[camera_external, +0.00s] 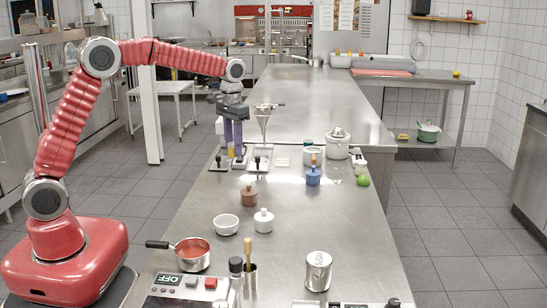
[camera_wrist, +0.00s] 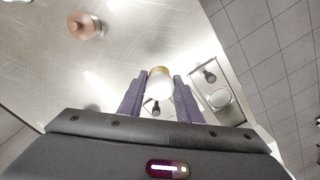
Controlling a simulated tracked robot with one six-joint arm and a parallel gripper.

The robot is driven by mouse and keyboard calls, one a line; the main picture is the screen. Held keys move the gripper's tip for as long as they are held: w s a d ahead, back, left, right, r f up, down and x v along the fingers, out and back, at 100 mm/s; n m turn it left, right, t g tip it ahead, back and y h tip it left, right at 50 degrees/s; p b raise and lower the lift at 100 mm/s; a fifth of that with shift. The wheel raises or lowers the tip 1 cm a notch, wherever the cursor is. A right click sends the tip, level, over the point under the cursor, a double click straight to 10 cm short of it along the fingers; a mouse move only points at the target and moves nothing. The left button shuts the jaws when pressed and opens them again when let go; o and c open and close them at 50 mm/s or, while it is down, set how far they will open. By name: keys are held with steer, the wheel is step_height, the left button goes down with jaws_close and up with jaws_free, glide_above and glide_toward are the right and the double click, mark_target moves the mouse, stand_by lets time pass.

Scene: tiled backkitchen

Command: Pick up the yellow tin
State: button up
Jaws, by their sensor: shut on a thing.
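My gripper (camera_external: 233,146) points down over the steel counter with its purple fingers low. In the wrist view my gripper (camera_wrist: 158,92) has its two fingers on either side of a pale round thing with a yellowish edge, the yellow tin (camera_wrist: 159,82); they are shut on it. Its top shines white with glare. In the outside view the fingers largely hide the tin, and I cannot tell whether it touches the counter.
Black-knobbed metal plates (camera_external: 258,160) and a funnel stand (camera_external: 264,122) are close to my gripper. The far counter (camera_external: 310,95) is mostly clear.

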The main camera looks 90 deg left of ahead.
steer(key=shift+r, duration=0.5)
steer(key=shift+w, duration=0.1)
